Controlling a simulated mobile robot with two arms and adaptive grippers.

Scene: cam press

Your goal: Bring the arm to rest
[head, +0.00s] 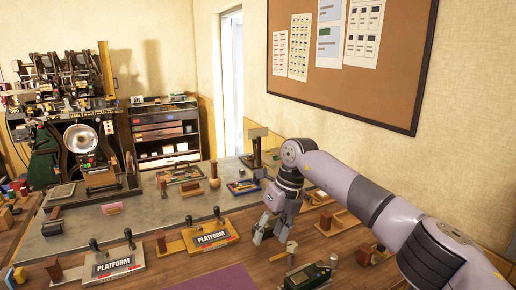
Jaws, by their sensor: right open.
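My right arm (355,195) comes in from the lower right and reaches over the workbench. My right gripper (266,228) hangs from it, pointing down, with its fingers apart and nothing seen between them. It is above the bench's brown wooden front part, right of the wooden block labelled PLATFORM (210,238). A second PLATFORM block (112,264) is farther left and nearer the front. Whether the fingertips touch anything below cannot be told. My left gripper is not in view.
A dark green device (309,277) stands at the front, below my right gripper. Wooden fixtures (325,221) lie close under my right arm. A purple mat (215,279) leaves clear room at the front. A machine (75,135) and shelf unit (165,130) stand behind. A cork board (385,75) hangs on the wall.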

